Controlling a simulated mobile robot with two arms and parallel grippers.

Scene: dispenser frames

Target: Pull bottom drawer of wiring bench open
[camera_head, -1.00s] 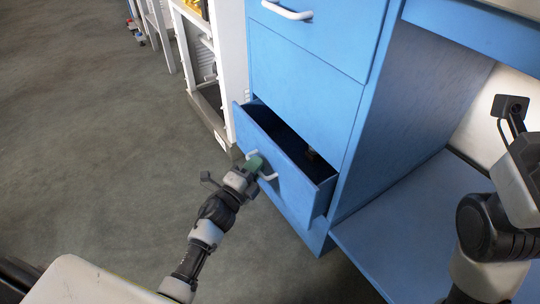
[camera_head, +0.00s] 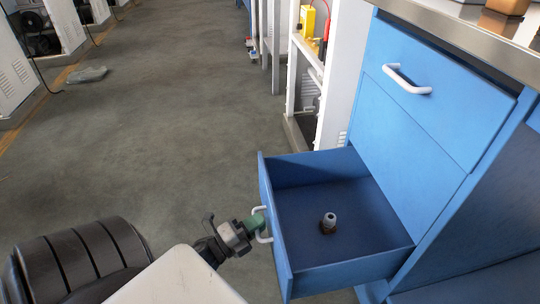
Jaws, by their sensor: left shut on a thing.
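The blue wiring bench (camera_head: 412,137) stands on the right. Its bottom drawer (camera_head: 345,267) is pulled well out, and its inside shows. A small grey and dark fitting (camera_head: 328,222) stands on the drawer floor. My left gripper (camera_head: 257,225) is shut on the white handle (camera_head: 264,238) at the drawer's front. Its green fingertips hide part of the handle. My right gripper is out of view.
The upper drawer with its white handle (camera_head: 406,80) is closed. A white rack (camera_head: 318,75) with a yellow device (camera_head: 313,20) stands behind the bench. Grey floor (camera_head: 150,130) is open at the left, with a grey object (camera_head: 87,75) lying far off.

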